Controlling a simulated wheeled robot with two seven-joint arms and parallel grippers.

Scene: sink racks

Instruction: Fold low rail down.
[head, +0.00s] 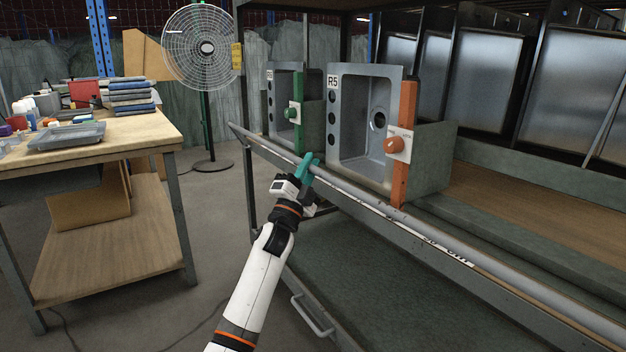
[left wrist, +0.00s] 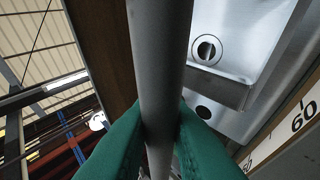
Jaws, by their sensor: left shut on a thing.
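The low rail (head: 405,225) is a long grey bar running along the front of the rack, from the upper left to the lower right in the head view. My left gripper (head: 309,163), with teal fingers, is shut on the rail toward its left part. In the left wrist view the rail (left wrist: 158,60) passes between the two green fingers (left wrist: 160,135), which touch it on both sides. My right gripper does not show.
Behind the rail stand steel sinks, one marked R5 (head: 358,125), with a green post (head: 296,112) and an orange post (head: 403,145) bearing knobs. A wooden workbench (head: 130,128) with trays stands at the left. A fan (head: 203,48) stands behind. Floor between is clear.

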